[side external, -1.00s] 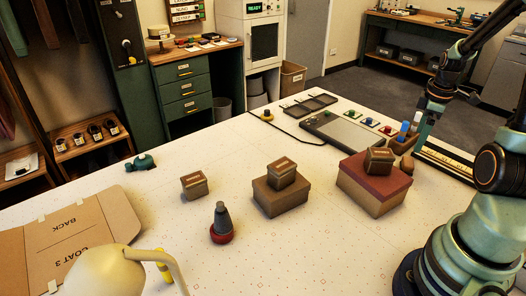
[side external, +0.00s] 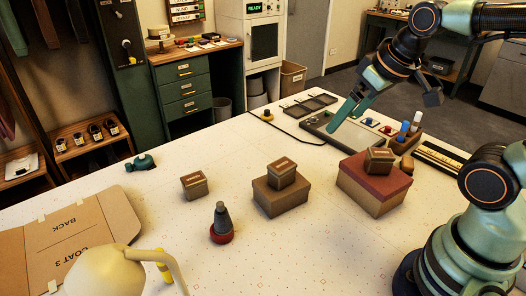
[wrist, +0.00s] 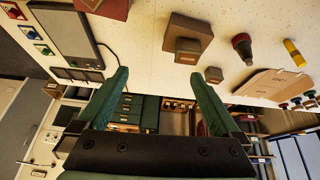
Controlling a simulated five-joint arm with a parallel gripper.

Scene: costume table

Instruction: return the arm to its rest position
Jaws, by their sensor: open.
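My gripper (side external: 349,110) is raised at the upper right in the side view, with its green fingers in front of the grey panel in the picture. In the wrist view, the two fingers of my gripper (wrist: 159,75) stand well apart with nothing between them. The gripper is open and empty. The arm bends above its base at the right of the table.
A small box sits on a red-lidded box (side external: 372,184) near my base. Another small box sits on a brown box (side external: 281,197), left of it. A dark cone on a red base (side external: 221,225) stands in front. A yellow lamp (side external: 103,272) is at the near edge.

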